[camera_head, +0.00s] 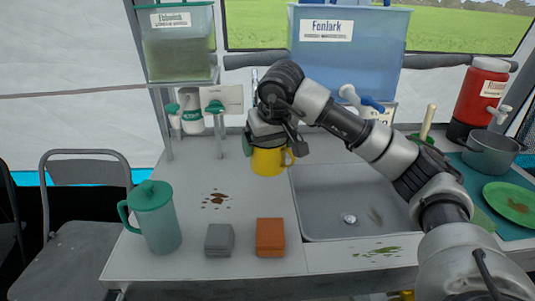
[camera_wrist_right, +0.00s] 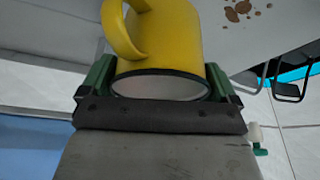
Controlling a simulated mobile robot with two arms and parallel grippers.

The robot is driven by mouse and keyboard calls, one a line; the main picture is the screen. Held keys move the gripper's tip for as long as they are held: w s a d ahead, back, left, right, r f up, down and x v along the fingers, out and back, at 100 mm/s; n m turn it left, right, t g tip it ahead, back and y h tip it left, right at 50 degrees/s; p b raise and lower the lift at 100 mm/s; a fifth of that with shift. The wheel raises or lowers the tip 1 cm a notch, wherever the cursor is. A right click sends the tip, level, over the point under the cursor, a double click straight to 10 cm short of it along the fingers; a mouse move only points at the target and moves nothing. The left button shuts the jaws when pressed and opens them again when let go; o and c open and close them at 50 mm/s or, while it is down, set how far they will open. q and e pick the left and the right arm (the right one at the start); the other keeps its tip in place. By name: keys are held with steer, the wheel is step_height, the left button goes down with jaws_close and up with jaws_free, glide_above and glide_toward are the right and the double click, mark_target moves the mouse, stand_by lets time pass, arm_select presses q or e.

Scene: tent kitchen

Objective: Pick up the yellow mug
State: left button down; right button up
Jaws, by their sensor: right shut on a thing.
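The yellow mug (camera_head: 267,162) is at the back of the counter, left of the sink, below my right gripper (camera_head: 268,143). In the right wrist view the mug (camera_wrist_right: 165,45) sits between the two green-padded fingers of the right gripper (camera_wrist_right: 160,85), with its dark-rimmed opening facing the palm. The right gripper is shut on the mug. The mug's handle points right in the head view. I cannot tell whether its base touches the counter. My left gripper is not in view.
The sink (camera_head: 345,215) lies right of the mug. A green-lidded pitcher (camera_head: 160,228), a grey block (camera_head: 219,240) and an orange block (camera_head: 270,237) stand at the front left. A blue water tank (camera_head: 350,60) is behind.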

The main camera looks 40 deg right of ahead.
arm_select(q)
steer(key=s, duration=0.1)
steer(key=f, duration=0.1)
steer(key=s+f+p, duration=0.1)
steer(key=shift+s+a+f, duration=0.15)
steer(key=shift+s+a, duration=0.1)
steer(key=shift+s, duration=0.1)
arm_select(e)
step_height(320, 180, up, 8)
steer(key=shift+f, duration=0.25)
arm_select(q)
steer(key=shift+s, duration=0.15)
